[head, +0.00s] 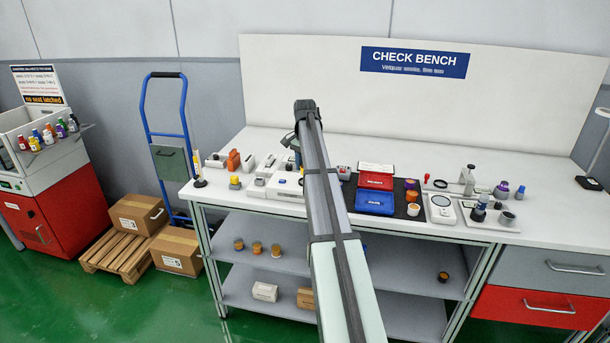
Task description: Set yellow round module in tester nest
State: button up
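A small yellow round piece (234,182) is on the left part of the bench, near the front edge; it looks like the yellow round module, but is too small to be sure. A low white unit (284,188) stands to its right, partly covered by my arm; I cannot tell if it holds the tester nest. A white device with a round dark-rimmed face (441,207) stands right of the black mat. My arm crosses the middle of the view, and my gripper is hidden behind it.
Red (376,180) and blue (375,201) trays lie on a black mat (398,208). An orange-topped piece (411,196) is beside them. A stand (468,180) and several small parts crowd the right. The bench's back strip is mostly clear.

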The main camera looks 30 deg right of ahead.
jog(key=shift+f, duration=1.85)
jog(key=shift+f, duration=0.15)
jog(key=o, duration=1)
jog(key=shift+o, duration=0.2)
notch_tip(320, 180, up, 12)
jog(key=shift+r, duration=0.2)
jog(key=shift+f, duration=0.1)
